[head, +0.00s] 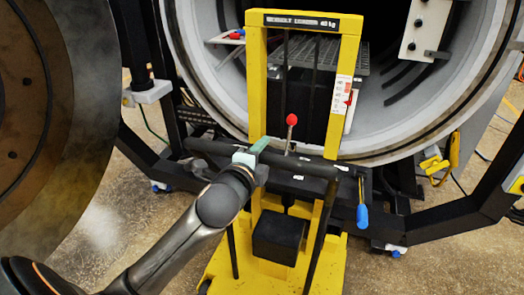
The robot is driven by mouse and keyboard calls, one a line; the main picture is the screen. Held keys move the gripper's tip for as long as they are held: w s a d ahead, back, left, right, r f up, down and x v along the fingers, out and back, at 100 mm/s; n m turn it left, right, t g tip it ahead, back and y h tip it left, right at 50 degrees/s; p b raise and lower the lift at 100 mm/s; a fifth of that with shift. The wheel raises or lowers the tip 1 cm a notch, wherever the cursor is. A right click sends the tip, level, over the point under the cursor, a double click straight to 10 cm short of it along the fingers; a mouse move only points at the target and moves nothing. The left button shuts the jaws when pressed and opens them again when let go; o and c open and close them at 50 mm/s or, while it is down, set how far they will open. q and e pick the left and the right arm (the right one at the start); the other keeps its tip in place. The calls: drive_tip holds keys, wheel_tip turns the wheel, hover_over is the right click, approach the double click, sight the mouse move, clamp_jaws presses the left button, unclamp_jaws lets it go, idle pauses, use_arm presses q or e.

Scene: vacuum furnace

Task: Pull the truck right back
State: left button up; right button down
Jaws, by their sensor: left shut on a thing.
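The truck is a yellow loader (256,85) with an upright frame, standing right in front of the open round furnace chamber. A dark horizontal push bar (308,167) crosses its near side. My left gripper (252,152) is shut on the push bar, towards its left part. A lever with a red knob (292,119) stands up just behind the bar, and a blue-handled lever (362,215) hangs at the right. A black box (279,238) sits low on the truck. My right gripper is not in view.
The furnace chamber (220,80) is open behind the truck, with a grey rack (340,58) inside. Its large round door (70,100) stands swung open at the left. Black stand legs (450,218) flank the truck. Bare floor (420,268) shows at the lower right.

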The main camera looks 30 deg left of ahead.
use_arm(q)
clamp_jaws()
idle(0.9)
